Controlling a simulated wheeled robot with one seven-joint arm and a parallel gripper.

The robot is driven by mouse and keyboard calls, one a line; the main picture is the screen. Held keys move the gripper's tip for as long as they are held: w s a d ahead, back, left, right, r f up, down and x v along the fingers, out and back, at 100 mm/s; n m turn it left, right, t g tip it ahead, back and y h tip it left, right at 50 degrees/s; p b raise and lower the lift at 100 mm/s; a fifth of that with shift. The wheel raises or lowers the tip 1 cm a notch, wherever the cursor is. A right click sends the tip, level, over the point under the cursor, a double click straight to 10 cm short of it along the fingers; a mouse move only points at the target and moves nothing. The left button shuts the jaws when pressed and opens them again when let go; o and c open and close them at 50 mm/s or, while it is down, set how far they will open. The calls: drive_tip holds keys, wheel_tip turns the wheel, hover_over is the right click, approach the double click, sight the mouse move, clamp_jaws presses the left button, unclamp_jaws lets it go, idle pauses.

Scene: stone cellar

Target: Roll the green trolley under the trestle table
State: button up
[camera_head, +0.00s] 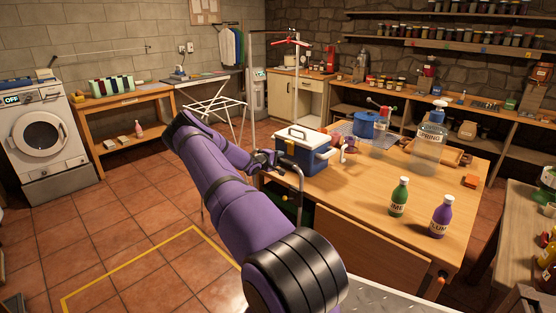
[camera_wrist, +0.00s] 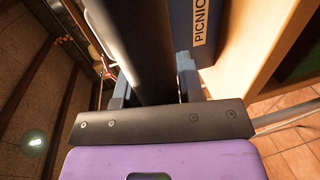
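The green trolley shows only in part in the head view: a dark green body (camera_head: 302,216) low beside the near left side of the wooden table (camera_head: 340,192), with a grey bent handle (camera_head: 299,190) rising from it. My purple arm hides much of it. My gripper (camera_head: 264,160) is at the top of that handle. In the wrist view, the two bluish fingers of my gripper (camera_wrist: 155,88) lie close against both sides of a thick dark bar (camera_wrist: 142,45), which appears to be the handle. No gap shows between fingers and bar.
A blue and white picnic box (camera_head: 303,152) stands on the table edge close to my gripper; its label shows in the wrist view. A green bottle (camera_head: 399,198) and a purple bottle (camera_head: 441,217) stand nearer. Yellow-outlined floor (camera_head: 150,265) at left is clear.

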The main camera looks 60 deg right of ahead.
drive_tip(key=o, duration=0.3)
drive_tip(key=shift+s+d, duration=0.1)
drive_tip(key=shift+d, duration=0.05)
drive_tip(key=v, duration=1)
drive_tip(key=shift+a, duration=0.4)
drive_tip(key=shift+r, duration=0.1)
